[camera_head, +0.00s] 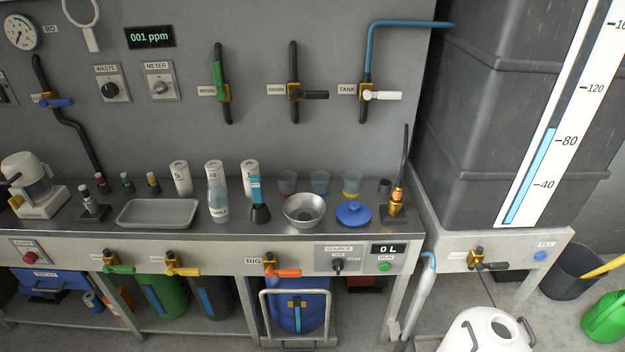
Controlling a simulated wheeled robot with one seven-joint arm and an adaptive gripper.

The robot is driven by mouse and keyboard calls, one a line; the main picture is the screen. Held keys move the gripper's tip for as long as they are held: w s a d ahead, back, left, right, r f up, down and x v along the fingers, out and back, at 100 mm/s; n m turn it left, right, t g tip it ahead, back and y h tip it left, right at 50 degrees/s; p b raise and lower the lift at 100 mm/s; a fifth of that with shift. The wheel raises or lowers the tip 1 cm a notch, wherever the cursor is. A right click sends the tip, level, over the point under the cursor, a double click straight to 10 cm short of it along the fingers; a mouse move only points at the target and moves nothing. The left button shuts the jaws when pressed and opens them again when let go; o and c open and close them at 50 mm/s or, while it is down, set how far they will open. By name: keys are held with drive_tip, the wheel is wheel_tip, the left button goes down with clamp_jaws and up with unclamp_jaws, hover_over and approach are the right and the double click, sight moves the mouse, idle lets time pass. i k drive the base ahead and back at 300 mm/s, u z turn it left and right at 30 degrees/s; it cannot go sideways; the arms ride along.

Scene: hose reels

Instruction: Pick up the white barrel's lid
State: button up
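A white barrel (468,334) stands on the floor at the bottom right, cut off by the lower edge. It has a round opening (502,329) in its top with no lid on it, and dark handles at its sides. A round blue lid (353,215) with a knob lies on the counter, right of a metal funnel bowl (305,209). I cannot tell for certain that this lid belongs to the white barrel. My gripper is not in view.
The metal counter (245,232) has bottles, cups and a tray (158,213) on it. A brass fitting (397,198) with a tall dark hose stands close right of the lid. A blue barrel (299,308) sits on a trolley below. A pale pipe (422,296) hangs left of the white barrel.

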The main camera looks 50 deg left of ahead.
sight(350, 213)
drive_tip(key=z, duration=1.5)
drive_tip(key=i, duration=0.7)
drive_tip(key=u, duration=2.85)
